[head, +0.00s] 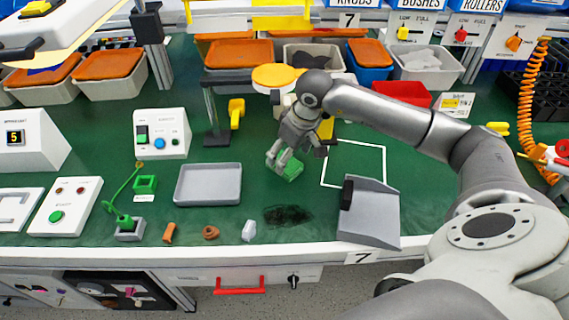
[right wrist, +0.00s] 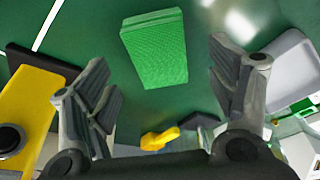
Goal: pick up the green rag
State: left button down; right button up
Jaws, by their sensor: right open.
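The green rag (head: 292,170) is a small folded block lying on the green bench top, right of the grey tray. In the right wrist view the rag (right wrist: 155,48) lies ahead of and between the fingertips, with bare bench on both sides of it. My right gripper (head: 284,160) is over the rag in the head view and partly covers it. In the right wrist view the gripper (right wrist: 160,75) has its fingers spread wide with nothing between them. My left gripper is not in view.
A grey tray (head: 208,184) lies left of the rag. A white-outlined square (head: 368,162) and a grey dustpan (head: 370,212) are to the right. A dark smudge (head: 287,215) marks the bench in front. A yellow object (right wrist: 25,105) stands beside the right gripper's left finger.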

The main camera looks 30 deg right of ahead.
jog(key=x, duration=0.3)
jog(key=shift+w+f+p, duration=0.2)
jog(key=shift+f+p, duration=0.05)
jog(key=shift+p, duration=0.05)
jog(key=shift+w+f, duration=0.1)
jog(key=shift+f, duration=0.2)
pick_arm(q)
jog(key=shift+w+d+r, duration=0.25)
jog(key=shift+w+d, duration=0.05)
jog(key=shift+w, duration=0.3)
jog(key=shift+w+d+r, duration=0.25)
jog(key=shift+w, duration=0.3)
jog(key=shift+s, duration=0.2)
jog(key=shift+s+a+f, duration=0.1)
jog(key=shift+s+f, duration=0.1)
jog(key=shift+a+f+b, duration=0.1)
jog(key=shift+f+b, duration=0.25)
jog(key=shift+b, duration=0.15)
pick_arm(e)
jog(key=shift+f, duration=0.2)
jog(key=shift+c, duration=0.3)
jog(key=c, duration=1)
